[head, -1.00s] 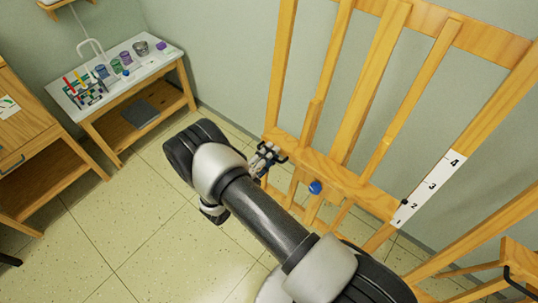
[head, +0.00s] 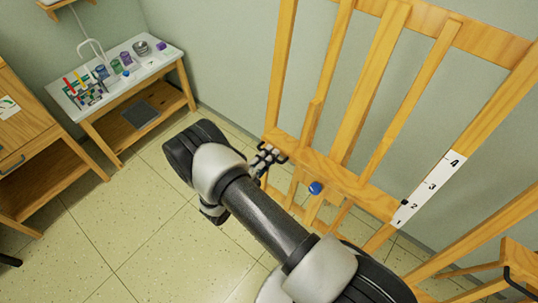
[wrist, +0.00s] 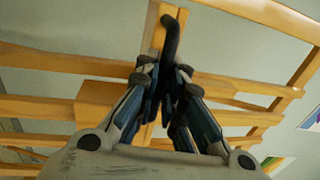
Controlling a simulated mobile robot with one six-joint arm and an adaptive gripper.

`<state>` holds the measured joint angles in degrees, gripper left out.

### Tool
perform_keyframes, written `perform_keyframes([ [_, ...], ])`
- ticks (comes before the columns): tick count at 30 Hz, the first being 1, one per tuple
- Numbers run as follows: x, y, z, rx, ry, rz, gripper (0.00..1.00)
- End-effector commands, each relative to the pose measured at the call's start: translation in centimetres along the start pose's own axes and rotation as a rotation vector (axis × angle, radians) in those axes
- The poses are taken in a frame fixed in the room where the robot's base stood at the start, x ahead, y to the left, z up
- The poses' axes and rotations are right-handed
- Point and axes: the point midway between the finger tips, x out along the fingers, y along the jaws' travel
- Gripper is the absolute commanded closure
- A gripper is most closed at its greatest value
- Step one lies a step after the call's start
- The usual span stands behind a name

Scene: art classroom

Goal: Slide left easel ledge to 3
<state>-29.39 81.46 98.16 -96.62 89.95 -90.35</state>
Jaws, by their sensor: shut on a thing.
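The wooden easel ledge (head: 345,177) runs across the lower part of the easel, with a blue knob (head: 315,188) on its front. A white number scale (head: 432,187) runs up the easel's right post. A small black pointer (head: 404,202) at the ledge's right end sits close to 2, below 3. My gripper (head: 266,158) is at the ledge's left end, partly hidden behind my arm. In the wrist view my gripper (wrist: 163,80) is shut on a black curved handle (wrist: 170,36), whose upper part shows above the fingers.
A white-topped table (head: 120,78) with paint jars and brushes stands at the back left. A wooden cabinet (head: 30,150) stands at the left edge. Another wooden frame (head: 515,258) is at the lower right. The tiled floor left of my arm is clear.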

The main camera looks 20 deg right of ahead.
Motion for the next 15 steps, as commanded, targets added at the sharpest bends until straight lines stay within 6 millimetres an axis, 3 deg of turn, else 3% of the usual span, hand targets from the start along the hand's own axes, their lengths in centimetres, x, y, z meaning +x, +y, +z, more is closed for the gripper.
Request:
perform_keyframes([
  [7,0.2,-1.2,0.0,-0.001,0.001,-0.001,1.00],
  [15,1.3,-7.8,0.1,0.003,0.002,-0.006,1.00],
])
